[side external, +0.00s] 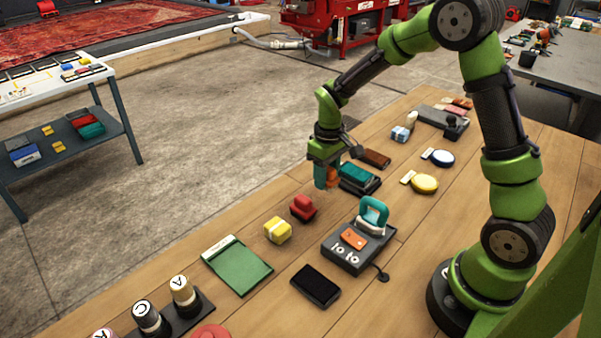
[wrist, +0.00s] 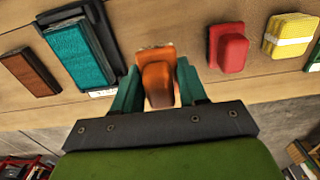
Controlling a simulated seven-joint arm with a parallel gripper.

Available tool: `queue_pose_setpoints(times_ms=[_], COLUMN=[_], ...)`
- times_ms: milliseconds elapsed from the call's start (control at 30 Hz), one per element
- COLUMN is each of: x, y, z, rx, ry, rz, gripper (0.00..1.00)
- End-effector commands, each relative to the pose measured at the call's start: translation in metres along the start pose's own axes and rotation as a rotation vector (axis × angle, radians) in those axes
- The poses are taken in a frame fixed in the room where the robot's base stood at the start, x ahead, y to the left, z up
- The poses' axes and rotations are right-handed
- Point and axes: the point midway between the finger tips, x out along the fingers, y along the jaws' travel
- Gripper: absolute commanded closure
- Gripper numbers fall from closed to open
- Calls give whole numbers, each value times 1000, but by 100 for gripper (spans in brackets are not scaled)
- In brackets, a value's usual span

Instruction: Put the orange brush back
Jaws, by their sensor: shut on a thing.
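My gripper (side external: 326,178) has teal fingers and is shut on the orange brush (side external: 333,177), near the wooden table's far edge. In the wrist view, the brush (wrist: 157,82) sits between the two fingers of my gripper (wrist: 158,92). Its lower side is partly hidden in the side view, and I cannot tell how far it is above the table. A teal block (wrist: 80,55) in a dark tray (wrist: 103,30) is on one side of it. A red brush (wrist: 230,48) is on the other side. Bare wood shows between these two.
A brown block (side external: 375,158) lies beyond the dark tray. A yellow wrapped block (side external: 278,230), a green pad (side external: 238,265) and a dark device with a teal handle (side external: 358,245) stand nearer. A black phone-like slab (side external: 315,286) lies in front. The concrete floor (side external: 210,130) is beyond the table edge.

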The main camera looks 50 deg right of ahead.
Motion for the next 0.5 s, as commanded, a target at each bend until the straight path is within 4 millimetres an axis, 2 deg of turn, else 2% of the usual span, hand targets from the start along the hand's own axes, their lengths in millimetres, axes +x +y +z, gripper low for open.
queue_pose_setpoints(times_ms=[233,500], x=[33,38], y=[0,0], z=[1,0], rx=[0,0], ry=[-3,0], rz=[-1,0], gripper=[87,87])
